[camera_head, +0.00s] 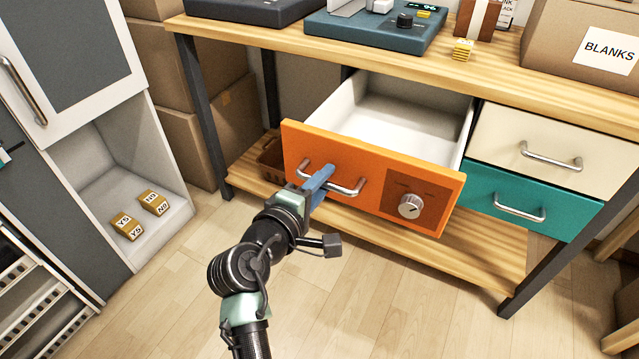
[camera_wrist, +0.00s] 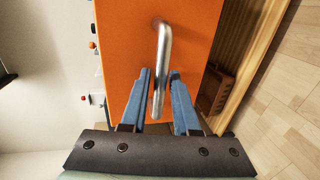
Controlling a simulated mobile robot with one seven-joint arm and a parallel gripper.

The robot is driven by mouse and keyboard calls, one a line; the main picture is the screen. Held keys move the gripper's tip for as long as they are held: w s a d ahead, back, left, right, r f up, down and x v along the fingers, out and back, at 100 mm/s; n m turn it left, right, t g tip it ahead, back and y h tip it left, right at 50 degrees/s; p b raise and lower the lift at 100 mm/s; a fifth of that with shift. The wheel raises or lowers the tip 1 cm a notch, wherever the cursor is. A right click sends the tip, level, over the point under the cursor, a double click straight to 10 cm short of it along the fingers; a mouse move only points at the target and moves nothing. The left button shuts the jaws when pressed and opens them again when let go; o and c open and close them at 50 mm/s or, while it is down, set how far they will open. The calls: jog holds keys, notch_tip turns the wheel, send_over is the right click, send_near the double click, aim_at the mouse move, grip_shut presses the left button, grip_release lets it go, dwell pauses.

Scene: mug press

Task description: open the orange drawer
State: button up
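The orange drawer (camera_head: 337,154) is pulled well out of the workbench, and its white inside (camera_head: 400,118) looks empty. Its front has a silver bar handle (camera_head: 345,190) and a dial on a darker panel (camera_head: 410,206). My gripper (camera_head: 318,183) is at the left part of the handle. In the wrist view the handle (camera_wrist: 163,60) runs between the two blue fingers of my gripper (camera_wrist: 160,82), against the orange front (camera_wrist: 128,50). The fingers are apart, with orange showing beside the bar, so my gripper looks open around it.
A cream drawer (camera_head: 540,150) and a teal drawer (camera_head: 530,205) are shut at the right. A cabinet (camera_head: 60,60) with yellow blocks (camera_head: 127,225) in its open bay stands left. The bench top holds machines and a BLANKS box (camera_head: 590,50). The floor in front is clear.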

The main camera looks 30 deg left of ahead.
jog(key=p+v, duration=0.3)
jog(key=v, duration=1)
jog(key=shift+p, duration=0.35)
jog(key=w+d+r+m+t, duration=0.2)
jog(key=w+d+r+m, duration=0.15)
jog(key=r, duration=0.45)
jog(key=w+d+r+m+t, duration=0.1)
jog(key=w+d+r+m, duration=0.2)
jog(key=r, duration=0.6)
jog(key=w+d+r+m+t, duration=0.15)
jog(key=d+r+m, duration=0.25)
jog(key=r, duration=0.4)
jog(key=s+d+r+m+t, duration=0.2)
jog(key=s+d+r, duration=0.15)
jog(key=r, duration=0.35)
jog(key=s+d+r+m+t, duration=0.3)
jog(key=s+r, duration=0.1)
jog(key=r, duration=0.3)
jog(key=s+d+r+m+t, duration=0.2)
jog(key=s+d+r, duration=0.1)
jog(key=r, duration=0.4)
notch_tip(320, 180, up, 35)
jog(key=p, duration=3.5)
jog(key=shift+f+y, duration=0.2)
jog(key=shift+y, duration=0.1)
jog(key=shift+w, duration=0.1)
